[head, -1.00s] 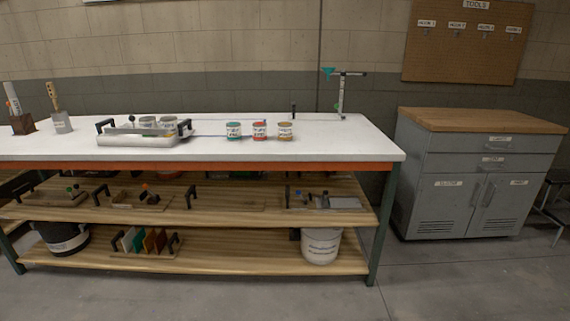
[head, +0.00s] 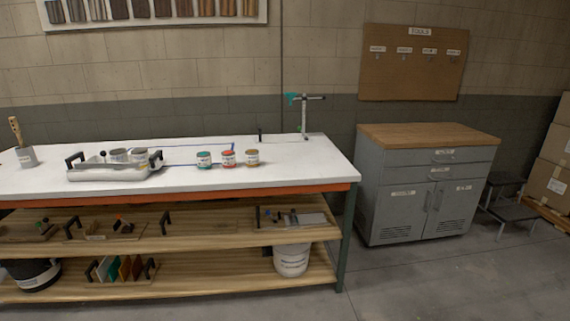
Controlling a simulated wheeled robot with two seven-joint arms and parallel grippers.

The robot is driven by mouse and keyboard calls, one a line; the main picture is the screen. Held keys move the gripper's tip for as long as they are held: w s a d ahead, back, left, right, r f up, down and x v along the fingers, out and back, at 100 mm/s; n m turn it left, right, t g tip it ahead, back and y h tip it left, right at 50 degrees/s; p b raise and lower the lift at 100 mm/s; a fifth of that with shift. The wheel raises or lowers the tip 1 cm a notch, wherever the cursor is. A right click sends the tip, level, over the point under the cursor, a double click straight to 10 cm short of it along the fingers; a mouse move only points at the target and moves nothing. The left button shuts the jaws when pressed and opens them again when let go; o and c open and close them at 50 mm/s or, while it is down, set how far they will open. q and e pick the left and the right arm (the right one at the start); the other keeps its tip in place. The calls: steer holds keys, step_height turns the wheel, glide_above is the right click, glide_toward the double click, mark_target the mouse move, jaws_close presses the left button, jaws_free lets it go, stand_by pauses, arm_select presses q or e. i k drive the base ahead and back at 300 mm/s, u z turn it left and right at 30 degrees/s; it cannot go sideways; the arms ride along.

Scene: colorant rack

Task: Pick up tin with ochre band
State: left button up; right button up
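Three small labelled tins stand in a row on the white bench top (head: 300,172). The right one (head: 252,158) has an ochre-brown band or top and a white label. The middle tin (head: 228,159) is red, and the left tin (head: 204,160) is green. All three stand upright and slightly apart. Neither of my grippers shows in the head view.
A metal tray (head: 108,173) with black handles and grey tins stands left of the three tins. A stand (head: 304,118) rises at the bench's back right. A grey cabinet (head: 420,205) is to the right. Floor (head: 420,285) in front is clear.

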mark_target(252, 156)
steer(key=z, duration=0.3)
steer(key=k, duration=0.35)
steer(key=z, duration=1.05)
steer(key=i, duration=2)
steer(key=z, duration=0.2)
steer(key=i, duration=1.65)
steer(key=u, duration=0.75)
steer(key=i, duration=0.8)
steer(key=u, duration=1.65)
steer(key=i, duration=0.85)
steer(key=u, duration=0.65)
